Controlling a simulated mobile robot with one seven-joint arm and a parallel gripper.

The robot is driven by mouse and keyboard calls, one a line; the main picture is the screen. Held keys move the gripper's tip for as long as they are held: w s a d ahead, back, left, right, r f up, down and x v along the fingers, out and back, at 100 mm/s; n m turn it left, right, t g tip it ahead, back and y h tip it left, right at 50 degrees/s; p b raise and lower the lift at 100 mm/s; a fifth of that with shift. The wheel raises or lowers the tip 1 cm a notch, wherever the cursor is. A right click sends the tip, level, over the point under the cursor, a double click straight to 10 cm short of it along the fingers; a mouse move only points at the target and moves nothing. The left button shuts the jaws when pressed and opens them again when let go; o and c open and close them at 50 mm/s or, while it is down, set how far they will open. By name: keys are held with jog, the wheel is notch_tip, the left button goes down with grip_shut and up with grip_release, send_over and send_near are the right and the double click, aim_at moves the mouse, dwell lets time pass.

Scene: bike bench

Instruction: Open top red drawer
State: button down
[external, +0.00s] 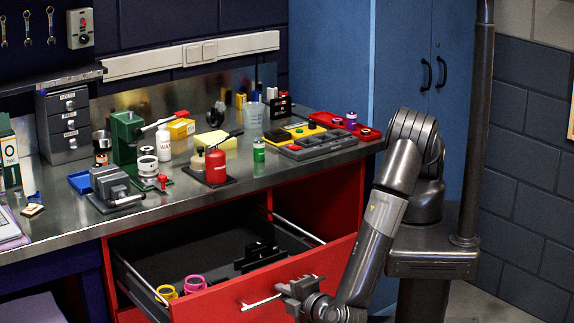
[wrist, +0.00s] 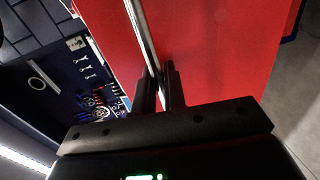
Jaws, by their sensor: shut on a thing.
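The top red drawer (external: 225,299) is pulled well out from under the bench in the external view, and its dark inside shows. Its red front fills much of the wrist view (wrist: 215,50). A silver bar handle (external: 262,301) runs along the drawer front; it also shows in the wrist view (wrist: 142,32). My gripper (external: 290,292) is at the handle, in front of the drawer. In the wrist view its two dark fingers (wrist: 160,88) are closed around the bar.
The drawer holds a yellow ring (external: 167,293), a pink ring (external: 195,284) and a black item (external: 260,256). The steel bench top (external: 60,222) carries a vise, bottles and trays. A blue cabinet (external: 335,55) stands behind my arm. Grey floor is open at the right.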

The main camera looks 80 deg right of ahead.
jog(key=c, duration=1.6)
grip_release()
jog(key=shift+c, duration=0.2)
jog(key=v, duration=1)
jog(key=shift+s+a, duration=0.3)
jog(key=shift+r, duration=0.1)
